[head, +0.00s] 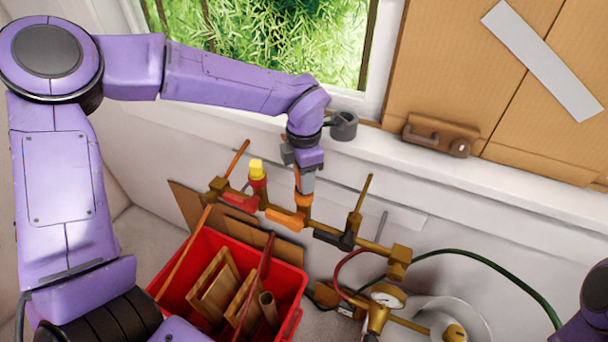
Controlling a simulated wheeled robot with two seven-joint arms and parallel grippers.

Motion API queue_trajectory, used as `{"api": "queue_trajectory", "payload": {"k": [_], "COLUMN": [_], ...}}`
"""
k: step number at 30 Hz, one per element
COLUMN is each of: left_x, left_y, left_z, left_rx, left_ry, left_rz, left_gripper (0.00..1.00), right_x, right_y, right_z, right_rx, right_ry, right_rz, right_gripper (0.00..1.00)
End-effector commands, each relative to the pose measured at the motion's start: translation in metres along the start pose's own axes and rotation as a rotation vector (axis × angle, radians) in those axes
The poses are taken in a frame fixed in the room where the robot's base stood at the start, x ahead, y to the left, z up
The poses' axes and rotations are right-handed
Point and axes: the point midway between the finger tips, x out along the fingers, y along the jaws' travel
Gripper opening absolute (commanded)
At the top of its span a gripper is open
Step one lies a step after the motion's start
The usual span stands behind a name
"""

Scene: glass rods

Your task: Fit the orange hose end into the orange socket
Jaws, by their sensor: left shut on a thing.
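My left gripper (305,184) reaches down from the window side to the brass pipe. It is shut on an orange piece (303,200), which looks like the hose end; the fingers hide part of it. An orange fitting (284,217), likely the orange socket, sits on the pipe just below and left of the held piece. They look very close, but I cannot tell whether they touch or are joined. Only part of my right arm shows at the lower right edge; its gripper is out of view.
The brass pipe (375,247) also bears a red fitting (240,202), a black fitting (333,238) and a yellow-topped part (257,170). A red crate (290,273) with wooden pieces stands below. A pressure gauge (387,296) and green hose (500,272) lie right. A grey cup (344,126) is on the sill.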

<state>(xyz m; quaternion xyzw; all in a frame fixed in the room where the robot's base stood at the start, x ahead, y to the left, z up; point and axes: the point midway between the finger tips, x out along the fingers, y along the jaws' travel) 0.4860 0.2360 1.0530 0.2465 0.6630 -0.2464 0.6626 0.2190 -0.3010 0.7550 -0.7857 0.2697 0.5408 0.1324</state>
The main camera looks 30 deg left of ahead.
Motion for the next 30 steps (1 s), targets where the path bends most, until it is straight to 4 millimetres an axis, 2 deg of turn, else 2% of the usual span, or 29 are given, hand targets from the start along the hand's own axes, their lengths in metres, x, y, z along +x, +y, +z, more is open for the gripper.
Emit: {"api": "queue_trajectory", "payload": {"k": [13,30], "left_x": [-0.0019,0.0049], "left_y": [0.0004,0.0004], "left_z": [0.0007,0.0006], "left_rx": [0.0,0.0], "left_ry": [-0.002,-0.001], "left_rz": [0.0,0.0], "left_gripper": [0.01,0.01], "right_x": [-0.0059,-0.0021], "right_y": [0.0005,0.0002], "right_z": [-0.0024,-0.0009], "right_rx": [0.0,0.0], "right_ry": [0.0,0.0], "right_rz": [0.0,0.0], "right_gripper": [0.43,0.43]}}
